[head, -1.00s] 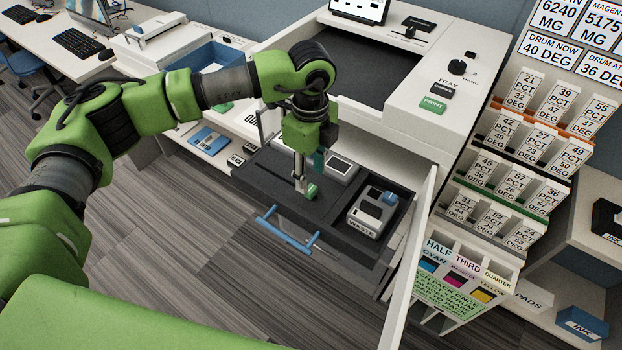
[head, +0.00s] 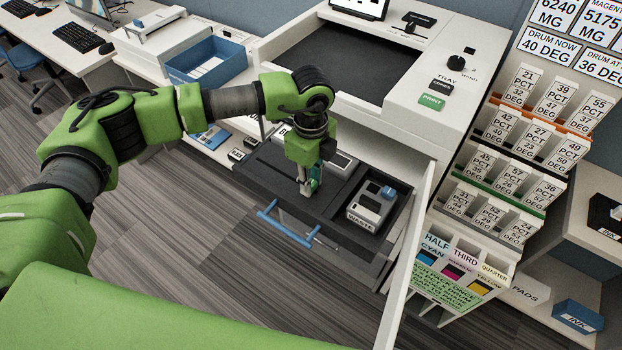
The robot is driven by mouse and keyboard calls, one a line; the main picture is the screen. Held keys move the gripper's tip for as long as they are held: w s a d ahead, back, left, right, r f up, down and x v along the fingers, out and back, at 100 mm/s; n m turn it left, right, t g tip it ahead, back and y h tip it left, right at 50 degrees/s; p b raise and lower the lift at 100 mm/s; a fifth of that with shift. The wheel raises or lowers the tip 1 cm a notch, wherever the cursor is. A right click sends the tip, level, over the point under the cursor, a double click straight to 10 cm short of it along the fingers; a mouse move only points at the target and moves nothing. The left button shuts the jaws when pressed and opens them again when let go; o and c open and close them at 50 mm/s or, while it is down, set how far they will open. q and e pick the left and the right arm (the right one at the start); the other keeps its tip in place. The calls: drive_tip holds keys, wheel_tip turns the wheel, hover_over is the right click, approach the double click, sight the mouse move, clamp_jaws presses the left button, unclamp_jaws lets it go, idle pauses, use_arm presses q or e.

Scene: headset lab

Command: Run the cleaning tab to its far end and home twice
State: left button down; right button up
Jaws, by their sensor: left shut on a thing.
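My left gripper (head: 306,190) points down into the open drawer (head: 265,178) under the printer. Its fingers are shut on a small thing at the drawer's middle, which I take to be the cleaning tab. The fingers mostly hide it, and only a bit of green-teal (head: 317,178) shows just right of them. Where the tab stands along its track cannot be made out. My right gripper is not in view.
A waste unit (head: 370,207) with a blue knob sits in the drawer's right part. The drawer's blue handle (head: 285,226) is in front. An open white door panel (head: 408,265) stands to the right. Card racks (head: 515,155) are beyond it. The floor in front is clear.

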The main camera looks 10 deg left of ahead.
sight(261, 161)
use_arm(q)
drive_tip(key=shift+w+a, duration=0.15)
drive_tip(key=shift+a, duration=0.15)
drive_tip(key=w+a+b, duration=0.1)
drive_tip(key=a, duration=0.3)
drive_tip(key=w+a+b, duration=0.2)
drive_tip(key=a, duration=0.2)
drive_tip(key=w+a+b, duration=0.2)
drive_tip(key=a, duration=0.3)
drive_tip(key=shift+w+a, duration=0.1)
drive_tip(key=shift+w, duration=0.1)
drive_tip(key=shift+w+a, duration=0.15)
drive_tip(key=shift+a, duration=0.25)
drive_tip(key=c, duration=1.8)
unclamp_jaws()
drive_tip(key=shift+r, duration=0.15)
wheel_tip(261, 161, up, 12)
drive_tip(key=shift+f, duration=0.1)
